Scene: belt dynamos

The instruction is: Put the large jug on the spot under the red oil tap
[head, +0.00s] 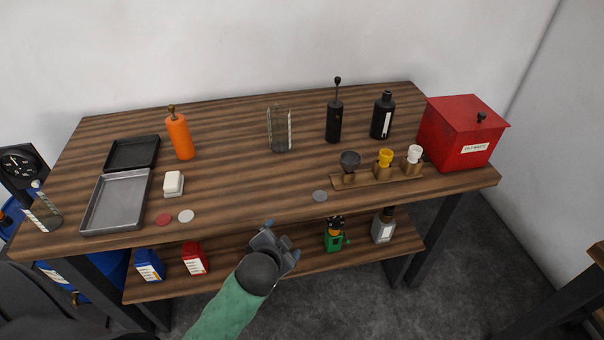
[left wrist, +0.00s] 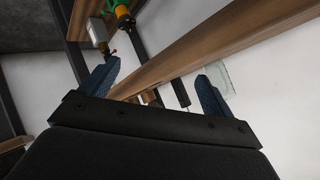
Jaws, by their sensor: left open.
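A tall clear glass jug (head: 280,131) with markings stands upright near the middle back of the wooden bench. A smaller clear vessel (head: 44,212) stands at the bench's left front corner. I cannot make out a red oil tap for certain; a red disc (head: 164,219) lies near the front edge, left of centre. My left gripper (head: 281,240) is open and empty at the front edge, in front of and apart from the glass jug. In the left wrist view its fingers (left wrist: 158,72) are spread, and a pale translucent shape (left wrist: 220,80), perhaps the jug, shows beyond one. My right gripper is out of view.
A white disc (head: 186,216) and grey disc (head: 320,196) lie near the front. A wooden rack (head: 345,181) holds black, yellow and white pieces. An orange bottle (head: 180,138), black bottles (head: 382,117), metal tray (head: 117,202) and red box (head: 460,133) stand around. The lower shelf (head: 300,265) holds containers.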

